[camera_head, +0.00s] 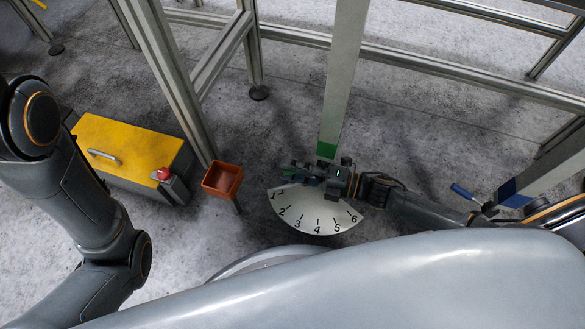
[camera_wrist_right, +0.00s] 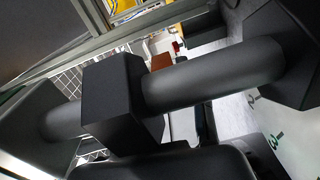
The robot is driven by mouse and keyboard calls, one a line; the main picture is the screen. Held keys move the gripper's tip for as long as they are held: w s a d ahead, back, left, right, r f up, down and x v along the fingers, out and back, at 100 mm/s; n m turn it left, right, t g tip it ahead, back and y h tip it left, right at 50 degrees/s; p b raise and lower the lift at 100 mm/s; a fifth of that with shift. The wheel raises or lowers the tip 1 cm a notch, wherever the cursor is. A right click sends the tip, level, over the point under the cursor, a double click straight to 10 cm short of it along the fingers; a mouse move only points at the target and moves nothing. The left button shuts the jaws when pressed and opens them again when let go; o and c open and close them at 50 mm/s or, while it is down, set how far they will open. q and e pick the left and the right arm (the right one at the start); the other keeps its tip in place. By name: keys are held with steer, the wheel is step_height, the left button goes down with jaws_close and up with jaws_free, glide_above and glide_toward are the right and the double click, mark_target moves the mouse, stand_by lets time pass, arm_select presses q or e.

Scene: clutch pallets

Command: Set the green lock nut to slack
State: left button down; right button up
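A green band (camera_head: 327,149) marks the lower end of a pale upright post in the head view. I cannot make out a separate green lock nut or its setting; my right gripper covers the area just below the band. My right gripper (camera_head: 312,174) lies over the top of a white fan-shaped dial (camera_head: 316,212) with black numbers. Its fingers blend with dark parts there, so its opening and any contact are unclear. In the right wrist view, a thick dark bar (camera_wrist_right: 215,78) with a block (camera_wrist_right: 115,103) fills the middle. My left gripper is out of view.
An orange-brown bin (camera_head: 222,180) stands left of the dial. Further left is a yellow-topped cabinet (camera_head: 125,146) with a red knob (camera_head: 163,174). A blue-handled lever (camera_head: 466,193) sits by a blue-banded post (camera_head: 513,198) at right. Metal frame rails cross behind.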

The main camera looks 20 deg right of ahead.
steer(key=v, duration=1.2)
stand_by(0.4)
